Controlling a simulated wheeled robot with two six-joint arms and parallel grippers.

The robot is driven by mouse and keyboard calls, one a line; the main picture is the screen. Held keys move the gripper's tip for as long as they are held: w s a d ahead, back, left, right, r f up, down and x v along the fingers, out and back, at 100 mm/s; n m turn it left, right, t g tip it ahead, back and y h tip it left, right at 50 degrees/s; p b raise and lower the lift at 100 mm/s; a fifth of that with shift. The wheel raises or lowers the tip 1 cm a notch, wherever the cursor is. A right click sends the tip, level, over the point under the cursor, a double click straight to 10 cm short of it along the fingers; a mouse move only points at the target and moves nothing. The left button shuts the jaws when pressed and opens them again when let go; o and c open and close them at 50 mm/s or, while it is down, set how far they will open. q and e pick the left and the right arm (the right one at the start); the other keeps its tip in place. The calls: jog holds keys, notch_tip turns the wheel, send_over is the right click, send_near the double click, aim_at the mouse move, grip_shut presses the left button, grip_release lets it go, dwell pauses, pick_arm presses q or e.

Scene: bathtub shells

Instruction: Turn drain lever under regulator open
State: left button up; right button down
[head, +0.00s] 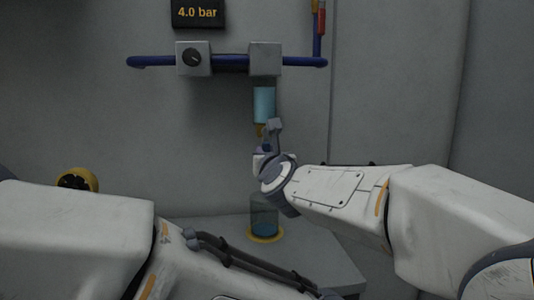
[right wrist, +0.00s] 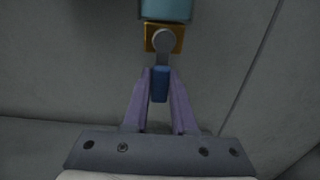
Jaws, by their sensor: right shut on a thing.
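The regulator block (head: 265,58) sits on the blue pipe, with a translucent blue bowl (head: 264,104) under it. The bowl's lower end (right wrist: 166,9) shows at the top of the right wrist view. Below it is a brass drain valve (right wrist: 151,40) with a round grey pivot. The drain lever (right wrist: 160,84) hangs straight down from the pivot in that view and has a blue grip. My right gripper (right wrist: 160,88) is shut on the blue grip, one finger on each side. In the head view my right gripper (head: 267,146) partly hides the valve. My left gripper is out of view.
A dial box (head: 194,58) and a "4.0 bar" display (head: 198,13) are at upper left. A glass jar (head: 264,216) stands on a yellow ring on the grey ledge (head: 318,255) below. A yellow-rimmed round fitting (head: 78,180) is at left. My left arm crosses the lower left.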

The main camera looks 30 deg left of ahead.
jog(key=c, duration=0.7)
grip_release()
jog(key=shift+a+f, duration=0.1)
jog(key=shift+f, duration=0.05)
jog(key=b+v, duration=0.1)
jog(key=v, duration=0.9)
jog(key=shift+s+d+b, duration=0.15)
jog(key=shift+d+b, duration=0.05)
jog(key=shift+b, duration=0.15)
